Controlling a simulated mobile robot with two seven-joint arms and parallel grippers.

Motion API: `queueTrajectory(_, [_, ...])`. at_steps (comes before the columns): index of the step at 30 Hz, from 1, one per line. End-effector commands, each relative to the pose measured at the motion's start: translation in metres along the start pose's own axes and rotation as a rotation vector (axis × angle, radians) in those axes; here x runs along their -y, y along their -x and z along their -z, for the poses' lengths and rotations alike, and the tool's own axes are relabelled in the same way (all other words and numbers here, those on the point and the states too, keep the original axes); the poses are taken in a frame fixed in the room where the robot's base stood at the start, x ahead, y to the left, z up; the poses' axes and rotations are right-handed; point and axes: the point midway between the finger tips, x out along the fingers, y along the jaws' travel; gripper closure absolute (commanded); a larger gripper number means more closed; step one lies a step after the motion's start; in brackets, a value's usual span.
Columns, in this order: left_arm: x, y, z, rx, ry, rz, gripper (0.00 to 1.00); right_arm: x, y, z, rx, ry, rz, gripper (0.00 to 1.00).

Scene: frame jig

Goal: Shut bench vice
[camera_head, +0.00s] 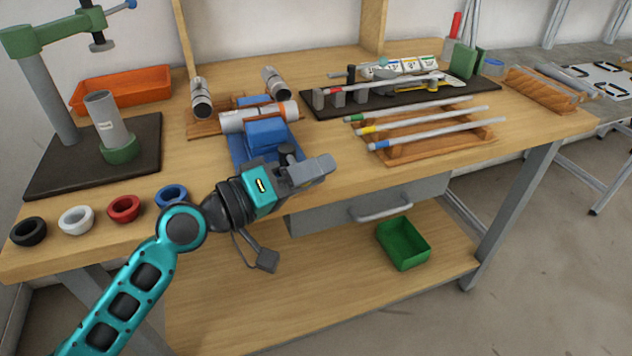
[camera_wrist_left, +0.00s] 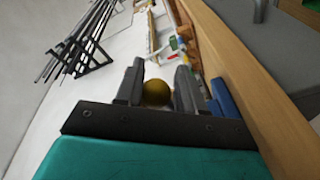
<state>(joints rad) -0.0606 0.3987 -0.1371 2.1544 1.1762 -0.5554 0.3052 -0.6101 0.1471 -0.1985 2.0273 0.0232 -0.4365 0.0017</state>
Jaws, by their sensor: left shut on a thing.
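The blue bench vice (camera_head: 266,133) stands at the front edge of the wooden workbench. A grey tube with orange bands (camera_head: 233,122) lies across the top of the vice. I cannot tell how wide its jaws stand. My left gripper (camera_head: 314,168) is in front of the vice, at the bench edge. In the left wrist view its fingers are shut on a round brass-coloured knob (camera_wrist_left: 157,92), which looks like the end of the vice handle. A blue part of the vice (camera_wrist_left: 224,98) shows beside the fingers. The handle is mostly hidden by my gripper in the head view.
Coloured rings (camera_head: 124,208) lie along the front left edge. A green press (camera_head: 40,80) stands at the back left, near an orange tray (camera_head: 130,88). A wooden rack with rods (camera_head: 440,150) lies to the right. Below are a drawer handle (camera_head: 380,210) and a green bin (camera_head: 403,244).

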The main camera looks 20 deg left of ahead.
Motion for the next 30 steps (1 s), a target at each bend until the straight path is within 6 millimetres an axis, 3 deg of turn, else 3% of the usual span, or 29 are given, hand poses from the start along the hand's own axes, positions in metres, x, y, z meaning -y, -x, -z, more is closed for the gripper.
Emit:
queueTrajectory(13, [-0.005,0.003,0.005,0.016,-0.012,-0.025,1.00,0.004,-0.004,0.011,-0.022,0.010,0.014,0.57])
queueTrajectory(14, [-0.005,0.003,0.005,0.015,-0.012,-0.025,0.61,0.004,-0.004,0.011,-0.022,0.010,0.014,0.57])
queueTrajectory(15, [-0.005,0.003,0.005,0.015,-0.012,-0.025,0.57,0.003,-0.004,0.011,-0.022,0.010,0.013,0.57])
queueTrajectory(21, [-0.004,0.003,0.005,0.015,-0.009,-0.022,0.40,0.002,-0.004,0.009,-0.019,0.009,0.010,0.57])
queueTrajectory(30, [-0.001,0.006,0.002,0.021,-0.005,-0.016,0.40,0.003,-0.004,0.003,-0.010,0.002,0.009,0.57])
